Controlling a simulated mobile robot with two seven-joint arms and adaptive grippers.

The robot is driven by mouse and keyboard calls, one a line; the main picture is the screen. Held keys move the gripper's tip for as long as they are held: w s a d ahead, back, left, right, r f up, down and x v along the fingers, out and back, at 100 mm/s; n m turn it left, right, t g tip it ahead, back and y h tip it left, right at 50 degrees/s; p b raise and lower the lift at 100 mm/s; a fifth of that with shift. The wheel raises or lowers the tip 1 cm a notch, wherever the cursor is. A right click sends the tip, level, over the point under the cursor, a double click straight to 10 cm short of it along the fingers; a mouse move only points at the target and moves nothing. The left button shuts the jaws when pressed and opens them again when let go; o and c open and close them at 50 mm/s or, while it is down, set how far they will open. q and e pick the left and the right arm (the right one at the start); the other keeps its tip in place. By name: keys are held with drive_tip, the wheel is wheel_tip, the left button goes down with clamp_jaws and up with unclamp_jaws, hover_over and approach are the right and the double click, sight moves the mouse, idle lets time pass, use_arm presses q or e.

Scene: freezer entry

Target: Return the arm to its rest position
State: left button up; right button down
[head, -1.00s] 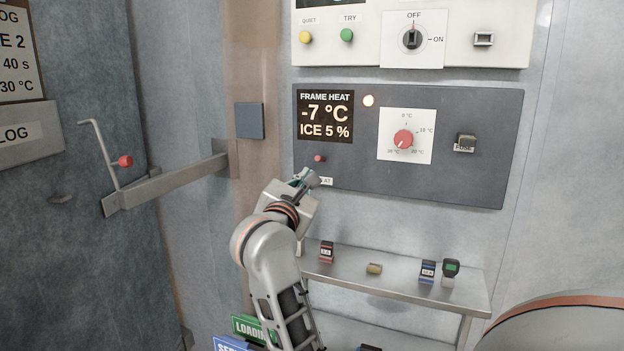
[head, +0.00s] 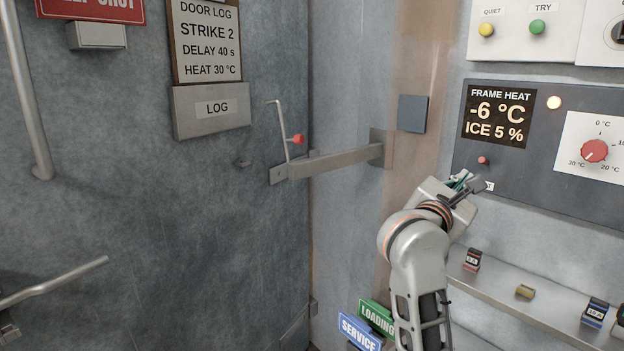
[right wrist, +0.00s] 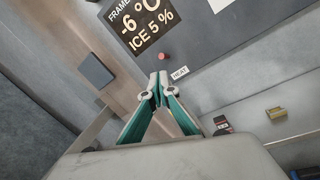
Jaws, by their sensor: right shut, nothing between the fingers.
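My right gripper (head: 474,188) is in front of the lower left corner of the frame heat panel (head: 470,148), just below a small red button (head: 483,160). In the right wrist view its teal-lined fingers (right wrist: 158,88) meet at the tips with nothing between them. The red button (right wrist: 165,57) and the HEAT label (right wrist: 180,73) show just beyond the fingertips, apart from them. The panel display (head: 497,116) reads -6 °C and ICE 5 %, with a lit lamp beside it.
A metal shelf (head: 560,318) with several small items runs below the panel. The door bar (head: 335,161) with its red-knobbed lever (head: 297,139) is left of my arm. Green LOADING (head: 377,317) and blue SERVICE (head: 359,333) signs sit low beside the arm. A handrail (head: 50,283) is far left.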

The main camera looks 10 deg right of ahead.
drive_tip(key=s+a+f+m+t+y, duration=0.2)
drive_tip(key=a+f+m+t+y, duration=0.3)
drive_tip(key=a+f+m+y, duration=0.7)
drive_tip(key=s+a+f+m+t+y, duration=0.2)
drive_tip(key=a+f+m+t+y, duration=0.55)
drive_tip(key=f+m, duration=0.85)
use_arm(q)
drive_tip(key=shift+s+f, duration=0.1)
drive_tip(key=shift+s, duration=0.05)
drive_tip(key=c, duration=0.4)
drive_tip(key=shift+d, duration=0.1)
drive_tip(key=shift+c, duration=0.5)
use_arm(e)
drive_tip(key=s+a+f+n+g, duration=0.1)
drive_tip(key=s+f+n+g, duration=0.3)
drive_tip(key=f, duration=0.6)
drive_tip(key=s+a+f+n+g+h, duration=0.1)
drive_tip(key=s+f+n+g, duration=0.3)
drive_tip(key=s+f, duration=0.4)
drive_tip(key=s+a+f+n+g, duration=0.2)
drive_tip(key=s+f+n+g, duration=0.2)
drive_tip(key=s+f, duration=0.3)
wheel_tip(320, 180, down, 5)
drive_tip(key=shift+a+g, duration=0.25)
drive_tip(key=shift+g, duration=0.1)
